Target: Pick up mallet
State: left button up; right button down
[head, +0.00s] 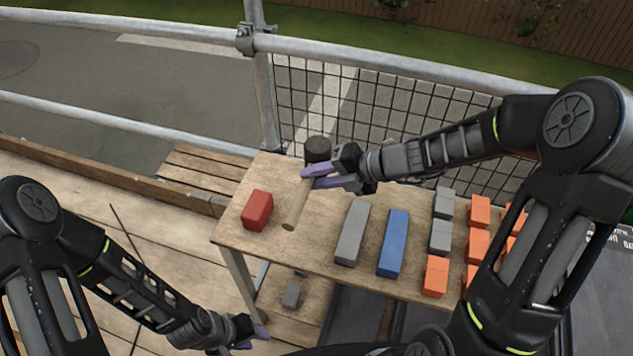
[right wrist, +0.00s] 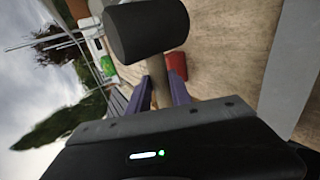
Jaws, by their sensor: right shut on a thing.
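The mallet has a dark cylindrical head (head: 318,149) and a light wooden handle (head: 296,208). It is at the left part of the wooden table. My right gripper (head: 312,177) is shut on the handle just below the head, with a purple finger on either side. In the right wrist view the mallet head (right wrist: 146,30) stands large beyond the fingertips, and the handle runs between the purple fingers. I cannot tell whether the mallet still touches the table. My left gripper (head: 256,340) is low at the bottom, in front of the table and away from the mallet; its jaw opening is unclear.
A red block (head: 257,211) lies left of the handle. A long grey block (head: 351,233) and a blue block (head: 392,243) lie to the right, then small grey blocks (head: 440,237) and several orange blocks (head: 478,245). The table (head: 265,174) backs onto a mesh guardrail (head: 375,100).

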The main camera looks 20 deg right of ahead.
dwell(0.5)
jog(key=c, duration=1.8)
grip_release()
grip_shut()
